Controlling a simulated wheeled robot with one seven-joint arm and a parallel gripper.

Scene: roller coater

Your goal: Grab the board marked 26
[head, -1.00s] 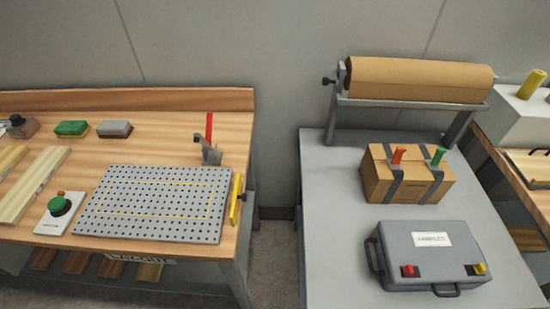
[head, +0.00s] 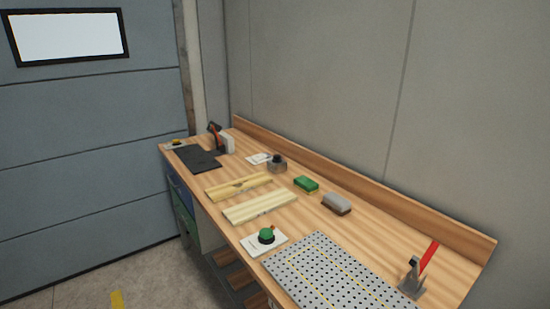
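Two pale wooden boards lie side by side on the workbench in the head view. The farther board (head: 238,187) is yellowish with a darker patch near its middle. The nearer board (head: 262,206) is paler and has small dark marks along its front edge. More wooden pieces (head: 240,279) show partly under the bench, cut off by the bench edge and the frame. I cannot read the number 26 on any of them. My gripper is not in view.
Open floor (head: 150,270) lies to the left, before a grey door (head: 80,140).

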